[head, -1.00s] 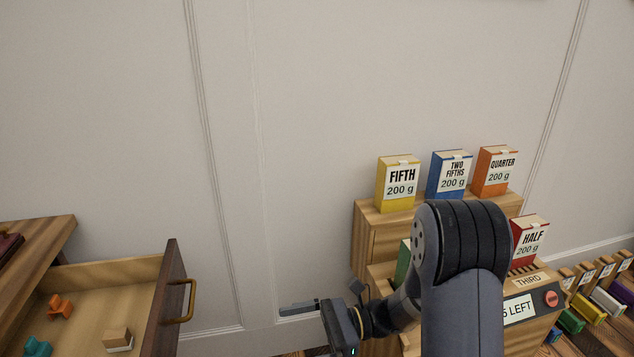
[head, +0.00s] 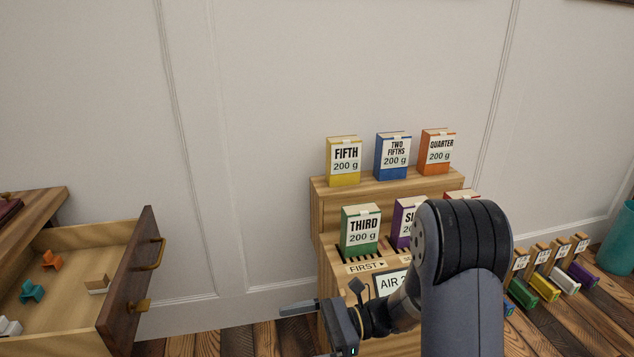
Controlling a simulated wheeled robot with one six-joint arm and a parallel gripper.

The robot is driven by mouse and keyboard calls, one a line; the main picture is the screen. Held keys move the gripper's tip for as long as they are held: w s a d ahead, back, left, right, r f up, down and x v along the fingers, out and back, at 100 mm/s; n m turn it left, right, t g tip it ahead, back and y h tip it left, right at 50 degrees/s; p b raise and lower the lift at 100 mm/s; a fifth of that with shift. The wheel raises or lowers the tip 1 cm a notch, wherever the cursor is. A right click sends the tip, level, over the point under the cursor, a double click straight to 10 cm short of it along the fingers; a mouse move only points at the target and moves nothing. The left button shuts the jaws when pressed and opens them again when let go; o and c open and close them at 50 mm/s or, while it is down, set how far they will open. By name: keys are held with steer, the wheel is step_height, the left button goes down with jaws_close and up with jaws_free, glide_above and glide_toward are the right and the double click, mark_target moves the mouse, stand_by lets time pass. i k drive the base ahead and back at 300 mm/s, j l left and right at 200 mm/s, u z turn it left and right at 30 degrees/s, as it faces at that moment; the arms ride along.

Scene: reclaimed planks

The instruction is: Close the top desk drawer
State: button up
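The top desk drawer (head: 128,278) is pulled out at the lower left, with a dark wooden front facing right. Its brass handle (head: 150,256) is on that front, and a second brass piece (head: 138,306) shows lower down. Inside lie an orange piece (head: 51,260), a teal piece (head: 32,291), a white piece (head: 9,327) and a wood-and-white block (head: 98,285). The desk (head: 38,212) shows at the left edge. My gripper (head: 298,309) is at the bottom centre, to the right of the drawer front and apart from it. Its finger opening cannot be made out.
A wooden stepped stand (head: 330,215) with several labelled boxes, such as the yellow one (head: 343,162), stands right of centre, partly behind my arm. Plank floor shows between drawer and stand.

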mark_target(69, 320)
steer(key=k+l+u, duration=0.1)
steer(key=u, duration=2.05)
